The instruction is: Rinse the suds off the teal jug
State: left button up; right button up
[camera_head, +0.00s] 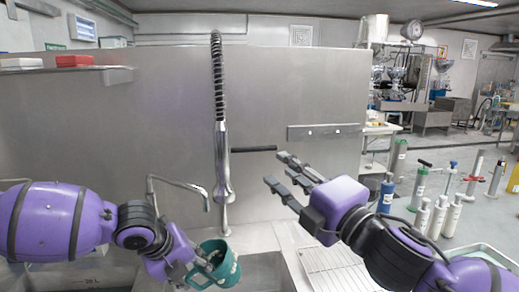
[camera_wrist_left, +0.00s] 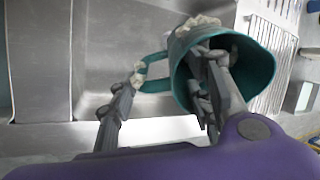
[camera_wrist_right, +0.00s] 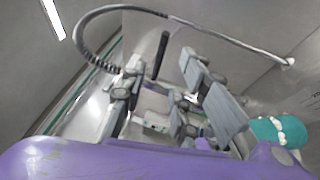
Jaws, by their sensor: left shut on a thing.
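The teal jug (camera_head: 228,268) is at the bottom centre of the head view, tilted over the sink area. Off-white suds patches (camera_wrist_left: 194,24) cling to its rim and handle in the left wrist view. The spray nozzle (camera_head: 222,175) hangs above the jug on a coiled hose. My right gripper (camera_head: 276,170) is open and empty, right of the nozzle and apart from it. The jug also shows in the right wrist view (camera_wrist_right: 290,130).
A curved faucet (camera_head: 178,184) stands left of the nozzle. A wire drying rack (camera_head: 335,268) lies right of the sink. A steel backsplash (camera_head: 285,90) rises behind. Several bottles and cylinders (camera_head: 440,214) stand at the far right.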

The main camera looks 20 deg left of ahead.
aim_at(261, 150)
jog(key=x, duration=1)
jog(key=shift+a, duration=0.2)
grip_shut()
